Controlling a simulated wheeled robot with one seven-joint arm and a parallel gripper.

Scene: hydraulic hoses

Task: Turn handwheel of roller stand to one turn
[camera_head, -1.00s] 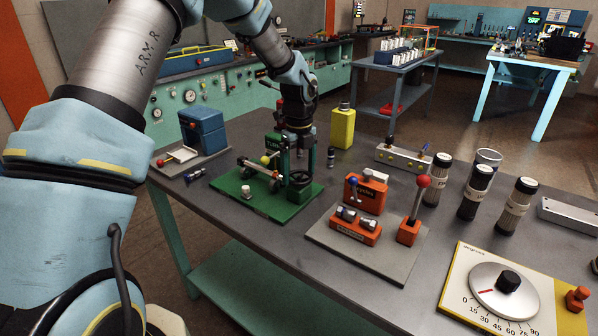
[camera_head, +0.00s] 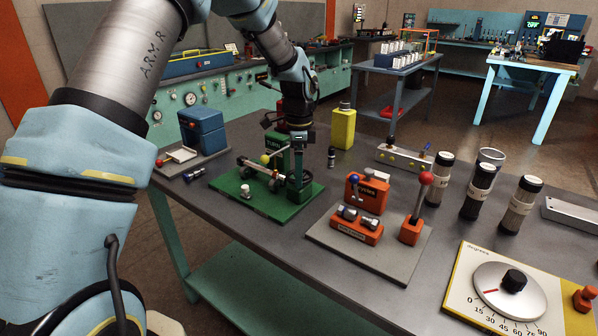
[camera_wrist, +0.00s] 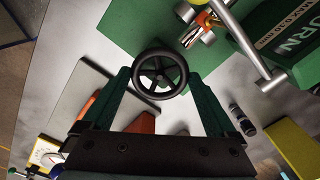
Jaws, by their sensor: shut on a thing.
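The roller stand has a green base plate (camera_head: 232,191) and an upright green post, and stands near the middle of the grey bench. A shaft with rollers (camera_head: 262,171) lies across it. Its dark spoked handwheel (camera_wrist: 160,74) shows in the wrist view between my two fingertips. My gripper (camera_wrist: 160,77) is shut on the handwheel, one finger on each side of the rim. In the head view my gripper (camera_head: 300,185) points down at the stand's right side and hides most of the wheel.
A grey plate with orange valve blocks (camera_head: 328,238) and a red-knobbed lever (camera_head: 415,215) lies in front right. A blue box (camera_head: 203,130) stands at left.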

